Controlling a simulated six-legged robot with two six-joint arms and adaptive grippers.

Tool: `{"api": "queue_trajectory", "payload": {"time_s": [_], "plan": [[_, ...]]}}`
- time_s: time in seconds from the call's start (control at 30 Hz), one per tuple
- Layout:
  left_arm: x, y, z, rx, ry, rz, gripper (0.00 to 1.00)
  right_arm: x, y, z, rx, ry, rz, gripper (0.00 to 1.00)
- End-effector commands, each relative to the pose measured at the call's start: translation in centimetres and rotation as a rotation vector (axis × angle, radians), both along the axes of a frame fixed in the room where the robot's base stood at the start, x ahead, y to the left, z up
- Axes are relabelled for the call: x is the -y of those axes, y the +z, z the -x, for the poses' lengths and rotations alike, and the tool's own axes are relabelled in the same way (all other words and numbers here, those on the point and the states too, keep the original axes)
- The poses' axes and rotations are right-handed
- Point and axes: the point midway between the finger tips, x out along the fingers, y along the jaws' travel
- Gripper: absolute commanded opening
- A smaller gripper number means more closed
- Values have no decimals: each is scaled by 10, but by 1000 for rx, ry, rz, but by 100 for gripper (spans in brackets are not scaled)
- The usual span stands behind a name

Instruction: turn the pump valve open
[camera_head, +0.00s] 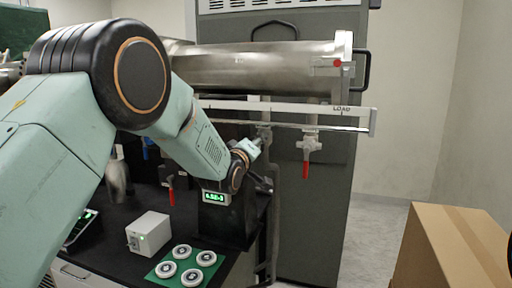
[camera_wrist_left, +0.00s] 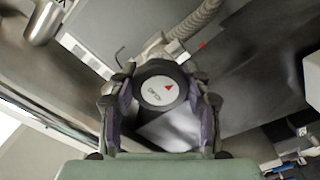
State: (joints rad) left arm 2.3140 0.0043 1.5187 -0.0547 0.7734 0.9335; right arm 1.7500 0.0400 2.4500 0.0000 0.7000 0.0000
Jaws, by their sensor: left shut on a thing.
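My left gripper (camera_wrist_left: 160,108) is shut on this knob, one dark finger on each side. In the head view my left arm comes in from the left and reaches below the steel chamber (camera_head: 262,68). My arm hides the knob there, and the fingertips are hard to make out. My right gripper is in neither view.
A valve with a red lever (camera_head: 306,170) hangs under the LOAD rail (camera_head: 290,109); another red lever (camera_head: 171,192) hangs further left. A white box (camera_head: 149,234) and a green mat (camera_head: 167,282) with several round pieces lie on the black bench. A cardboard box (camera_head: 450,250) stands at right.

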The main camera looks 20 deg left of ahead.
Motion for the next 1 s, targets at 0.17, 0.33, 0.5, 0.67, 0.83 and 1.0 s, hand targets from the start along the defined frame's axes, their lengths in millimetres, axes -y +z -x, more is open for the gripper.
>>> {"api": "queue_trajectory", "payload": {"time_s": [0.17, 0.33, 0.5, 0.67, 0.83, 1.0], "plan": [[-2, 10, -1, 18, 3, 67, 18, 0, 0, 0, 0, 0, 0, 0], [-2, 10, -1, 18, 3, 97, 18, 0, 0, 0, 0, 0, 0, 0], [-2, 10, -1, 17, 3, 106, 18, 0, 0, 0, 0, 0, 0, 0], [-2, 10, -1, 17, 3, 106, 18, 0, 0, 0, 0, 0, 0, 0], [-2, 10, -1, 17, 3, 106, 53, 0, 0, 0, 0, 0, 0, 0], [-1, 7, -1, 10, 2, 102, 68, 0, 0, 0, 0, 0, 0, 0]]}}
